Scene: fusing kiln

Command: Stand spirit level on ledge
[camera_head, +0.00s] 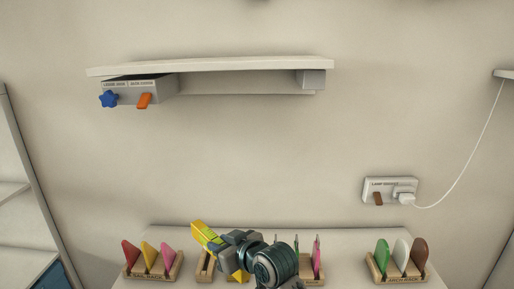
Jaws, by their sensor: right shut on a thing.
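My right gripper (228,253) is low in the middle of the view, over the table. It is shut on a yellow bar with a greenish patch, which I take to be the spirit level (205,235). The bar slants from upper left to lower right, and the gripper hides its middle. The long pale ledge (230,64) is on the wall, well above and apart from the gripper. The top of the ledge is seen nearly edge-on, and nothing shows standing on it. My left gripper is not in view.
A grey box with a blue knob (109,99) and an orange lever (144,101) hangs under the ledge's left end. Racks with coloured pieces (149,256) (401,259) stand on the table. A socket (378,190) with a plugged cord is at right. The wall between is clear.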

